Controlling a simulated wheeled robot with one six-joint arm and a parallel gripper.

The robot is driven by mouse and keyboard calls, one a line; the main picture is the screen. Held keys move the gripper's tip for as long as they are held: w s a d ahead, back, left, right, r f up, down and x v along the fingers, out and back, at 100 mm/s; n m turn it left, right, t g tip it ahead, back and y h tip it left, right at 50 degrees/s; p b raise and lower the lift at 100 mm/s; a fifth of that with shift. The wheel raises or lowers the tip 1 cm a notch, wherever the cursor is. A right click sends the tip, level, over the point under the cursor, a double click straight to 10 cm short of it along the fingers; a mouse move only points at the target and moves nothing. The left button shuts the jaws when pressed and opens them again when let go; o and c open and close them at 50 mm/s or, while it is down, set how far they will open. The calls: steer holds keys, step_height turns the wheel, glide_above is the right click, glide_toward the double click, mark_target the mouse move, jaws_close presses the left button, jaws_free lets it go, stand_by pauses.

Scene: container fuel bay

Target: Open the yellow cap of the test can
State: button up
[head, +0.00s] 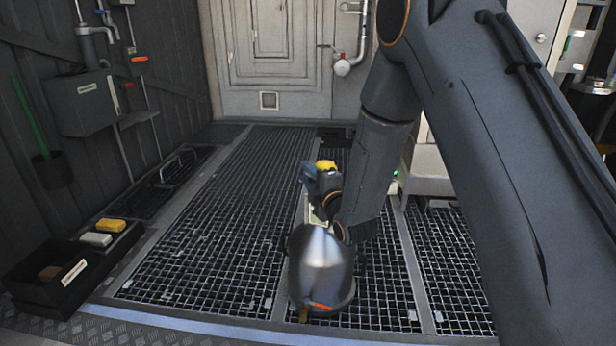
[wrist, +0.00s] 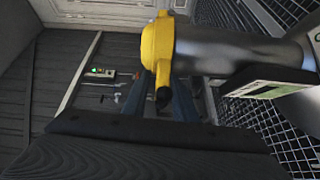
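The test can (wrist: 240,50) is a silver body lying across the upper right of the wrist view. In the head view the yellow cap (head: 325,165) shows just above my gripper (head: 318,178), which hides much of the can. The cap looks closed. A rounded silver body (head: 320,265) shows below; its link to the can is unclear.
Metal grating (head: 215,230) covers the floor, with open room left of the can. A black tray (head: 60,275) with yellow and white blocks (head: 105,232) is at the lower left. A grey box (head: 85,103) hangs on the left wall. A panelled door (head: 275,55) stands behind.

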jaws_close()
stand_by(1.4)
